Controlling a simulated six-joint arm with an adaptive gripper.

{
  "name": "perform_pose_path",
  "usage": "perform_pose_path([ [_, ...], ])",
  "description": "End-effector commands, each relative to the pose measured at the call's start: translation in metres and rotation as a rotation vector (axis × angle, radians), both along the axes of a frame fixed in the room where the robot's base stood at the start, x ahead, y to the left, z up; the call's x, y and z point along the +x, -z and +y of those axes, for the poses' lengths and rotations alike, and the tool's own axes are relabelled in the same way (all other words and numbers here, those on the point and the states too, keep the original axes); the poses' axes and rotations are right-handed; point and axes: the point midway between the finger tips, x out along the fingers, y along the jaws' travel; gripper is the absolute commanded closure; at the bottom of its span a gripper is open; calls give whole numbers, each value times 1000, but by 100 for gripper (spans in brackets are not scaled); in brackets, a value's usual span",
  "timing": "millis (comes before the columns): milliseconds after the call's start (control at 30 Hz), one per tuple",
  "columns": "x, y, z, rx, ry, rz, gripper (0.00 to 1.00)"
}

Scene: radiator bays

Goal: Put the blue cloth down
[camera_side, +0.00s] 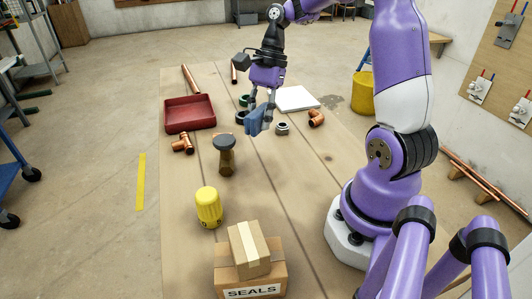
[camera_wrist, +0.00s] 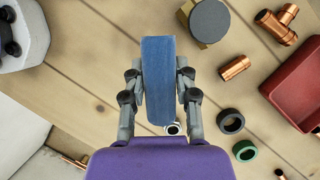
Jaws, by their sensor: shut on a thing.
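The blue cloth (camera_side: 255,121) is a folded, upright piece held in my gripper (camera_side: 262,104). In the wrist view the cloth (camera_wrist: 158,80) stands between the two fingers of my gripper (camera_wrist: 159,90), which press on it from both sides. In the side view the cloth hangs over the far middle of the wooden table (camera_side: 185,240). I cannot tell for sure whether its lower edge touches the tabletop.
Near the cloth are a steel nut (camera_side: 282,128), dark and green rings (camera_wrist: 244,151), a white plate (camera_side: 297,98), a copper elbow (camera_side: 317,118) and a brass fitting with a dark cap (camera_side: 226,160). A red tray (camera_side: 190,113) is left. A yellow cylinder (camera_side: 209,207) and boxes (camera_side: 250,278) stand nearer.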

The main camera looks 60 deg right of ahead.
Motion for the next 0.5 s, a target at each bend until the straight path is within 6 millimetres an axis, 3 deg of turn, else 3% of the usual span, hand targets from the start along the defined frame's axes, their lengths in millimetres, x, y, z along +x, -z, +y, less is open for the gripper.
perform_pose_path([
  [200,41,-8,25,-1,489,-4,100],
  [367,54,-11,33,0,665,0,100],
  [500,58,-3,20,-1,715,5,100],
])
